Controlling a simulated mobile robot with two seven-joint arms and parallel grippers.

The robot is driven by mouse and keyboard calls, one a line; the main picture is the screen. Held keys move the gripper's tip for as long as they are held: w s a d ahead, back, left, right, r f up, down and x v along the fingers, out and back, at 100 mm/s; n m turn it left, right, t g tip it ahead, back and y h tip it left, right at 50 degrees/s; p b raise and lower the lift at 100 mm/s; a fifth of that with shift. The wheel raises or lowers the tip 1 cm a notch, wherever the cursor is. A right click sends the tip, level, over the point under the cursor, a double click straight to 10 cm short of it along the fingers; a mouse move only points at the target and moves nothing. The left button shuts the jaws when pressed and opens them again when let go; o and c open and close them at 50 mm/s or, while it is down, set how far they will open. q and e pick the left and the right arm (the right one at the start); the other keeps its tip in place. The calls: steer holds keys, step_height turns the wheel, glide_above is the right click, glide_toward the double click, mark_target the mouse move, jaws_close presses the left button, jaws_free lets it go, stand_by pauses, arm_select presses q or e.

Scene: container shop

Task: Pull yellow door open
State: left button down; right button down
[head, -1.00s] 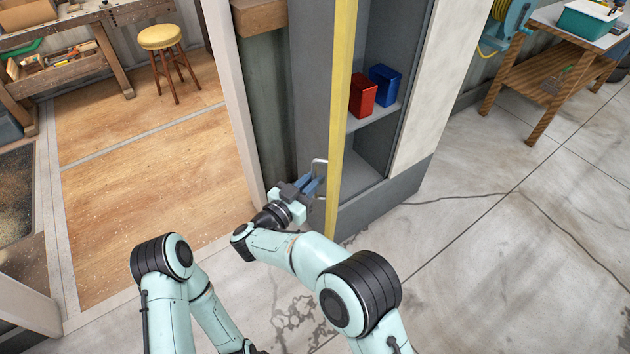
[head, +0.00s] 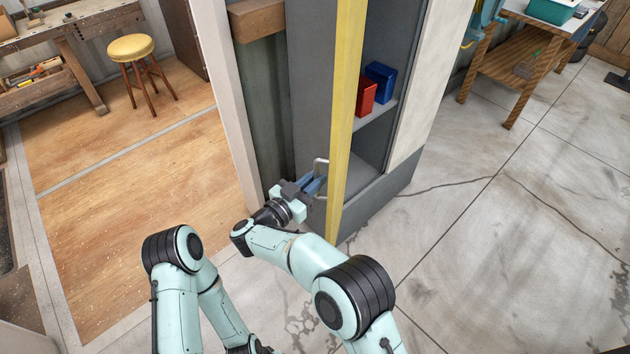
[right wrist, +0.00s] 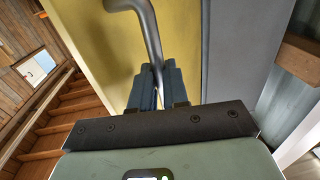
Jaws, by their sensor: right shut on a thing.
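The yellow door (head: 344,120) stands open in the head view, seen almost edge-on as a tall narrow strip in front of the grey cabinet (head: 407,40). Its grey bar handle (head: 321,164) sticks out to the left, low on the door. My right gripper (head: 313,184) is shut on the handle. The right wrist view shows the door's yellow face (right wrist: 95,45) and the bent metal handle (right wrist: 148,35) running down between the blue fingers (right wrist: 156,85). My left arm is folded at the lower left of the head view; its gripper is out of the picture.
Inside the cabinet, a red box (head: 366,95) and a blue box (head: 381,82) stand on a shelf. A yellow-topped stool (head: 130,48) and a workbench are at the upper left. A wooden table (head: 520,60) is at the upper right. Concrete floor (head: 480,230) to the right is clear.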

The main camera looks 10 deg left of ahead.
arm_select(q)
steer(key=shift+a, duration=0.3)
arm_select(e)
steer(key=shift+w+r, duration=0.15)
steer(key=shift+w, duration=0.1)
steer(key=shift+d, duration=0.1)
steer(key=c, duration=1.1)
jaws_free()
steer(key=shift+w, duration=0.1)
steer(key=shift+w+f, duration=0.1)
steer(key=shift+f, duration=0.1)
arm_select(q)
steer(key=shift+w, duration=0.2)
arm_select(e)
steer(key=shift+s, duration=0.2)
arm_select(q)
steer(key=shift+s, duration=0.1)
